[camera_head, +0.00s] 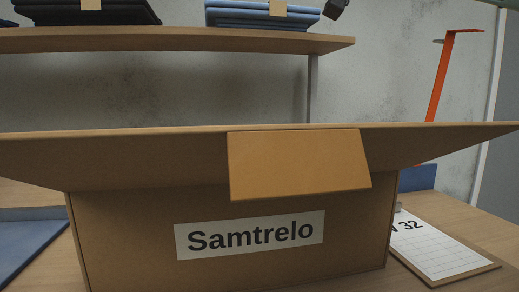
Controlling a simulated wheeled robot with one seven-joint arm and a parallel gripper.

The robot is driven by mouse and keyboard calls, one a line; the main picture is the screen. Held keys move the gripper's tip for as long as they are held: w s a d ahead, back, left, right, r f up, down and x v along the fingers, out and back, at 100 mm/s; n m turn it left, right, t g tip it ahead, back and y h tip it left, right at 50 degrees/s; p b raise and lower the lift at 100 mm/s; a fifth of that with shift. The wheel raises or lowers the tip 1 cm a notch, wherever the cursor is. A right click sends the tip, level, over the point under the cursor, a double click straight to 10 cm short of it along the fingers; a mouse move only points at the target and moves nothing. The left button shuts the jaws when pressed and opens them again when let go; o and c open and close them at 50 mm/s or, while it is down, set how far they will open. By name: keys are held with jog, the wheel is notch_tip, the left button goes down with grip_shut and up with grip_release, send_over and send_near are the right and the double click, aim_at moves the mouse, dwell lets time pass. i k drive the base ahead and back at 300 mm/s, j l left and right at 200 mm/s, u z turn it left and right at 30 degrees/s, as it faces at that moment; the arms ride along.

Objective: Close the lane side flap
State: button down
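A brown cardboard box marked "Samtrelo" (110,235) stands upright on the table, its top edge near camera height. A lighter tan flap (300,164) hangs down over the upper front face, above the label. I cannot tell which flap is the lane side one. The box's inside and any far flap are hidden. My gripper is not recognisable in this view.
A wooden shelf (170,41) behind the box carries dark folded cloth (85,13) and blue folded cloth (262,17). A clipboard (443,250) lies close at the right, a blue mat (22,242) at the left. An orange-red angled piece (439,80) rises behind the right flap.

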aim_at(258, 162)
jog(key=k, duration=1)
